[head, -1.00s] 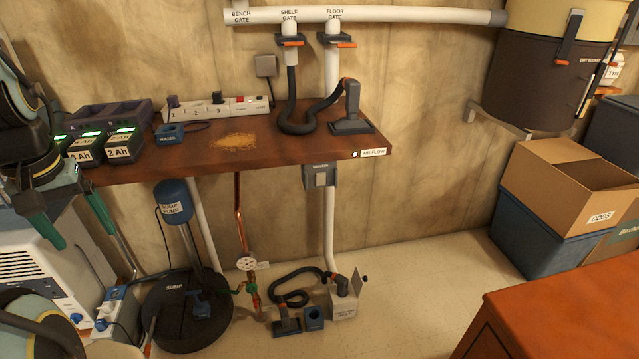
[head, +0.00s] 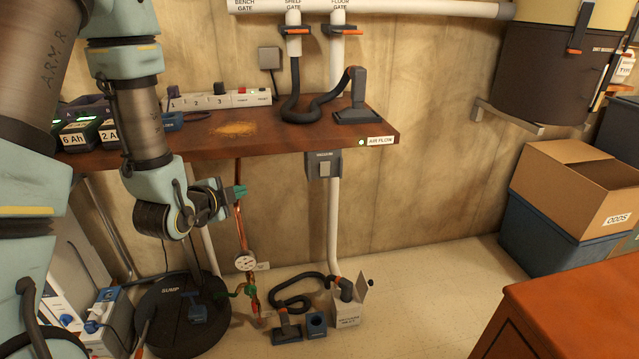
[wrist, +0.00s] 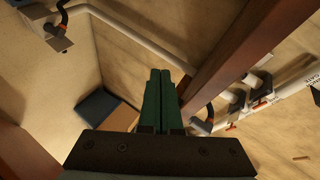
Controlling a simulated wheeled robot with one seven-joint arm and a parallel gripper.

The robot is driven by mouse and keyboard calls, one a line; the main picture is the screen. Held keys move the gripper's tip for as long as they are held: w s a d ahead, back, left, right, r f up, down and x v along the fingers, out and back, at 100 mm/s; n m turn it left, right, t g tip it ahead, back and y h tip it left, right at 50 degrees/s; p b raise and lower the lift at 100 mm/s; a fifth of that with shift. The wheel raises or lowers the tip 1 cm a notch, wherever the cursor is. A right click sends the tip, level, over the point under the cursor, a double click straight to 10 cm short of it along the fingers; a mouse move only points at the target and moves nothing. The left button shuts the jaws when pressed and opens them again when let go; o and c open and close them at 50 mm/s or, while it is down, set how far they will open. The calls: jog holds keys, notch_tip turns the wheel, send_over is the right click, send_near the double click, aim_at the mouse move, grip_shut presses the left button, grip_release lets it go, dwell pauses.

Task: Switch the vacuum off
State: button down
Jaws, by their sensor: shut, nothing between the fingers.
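The vacuum switch (head: 324,166) is a grey box with a light rocker, labelled VACUUM, under the right part of the bench. Which way its rocker is tipped is too small to tell. The small air flow lamp (head: 361,142) on the bench's front edge shows green. My gripper (head: 240,191) is left of the switch, below the bench edge and apart from it, pointing right. In the wrist view its green fingers (wrist: 158,98) are together with nothing between them. I cannot make out the switch in the wrist view.
The wooden bench (head: 285,140) overhangs the area, with a hose nozzle (head: 356,100) on top. A copper pipe with a gauge (head: 246,262) stands close to my gripper. A white pipe (head: 334,225) runs down from the switch. Air right of my gripper is clear.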

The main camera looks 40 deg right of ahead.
jog(key=s+d+m+g+h+b, duration=0.1)
jog(key=s+d+m+h, duration=0.2)
jog(key=s, duration=0.3)
jog(key=s+d+f+m+g+h+b, duration=0.1)
jog(key=s+d+m+h+b, duration=0.1)
jog(key=s+d+m+h, duration=0.2)
jog(key=shift+s+d+m+h, duration=0.3)
jog(key=shift+s+d+m, duration=0.1)
jog(key=shift+s+m, duration=0.6)
jog(key=shift+w+d+f+b, duration=0.1)
jog(key=shift+w+b, duration=0.05)
jog(key=shift+b, duration=0.15)
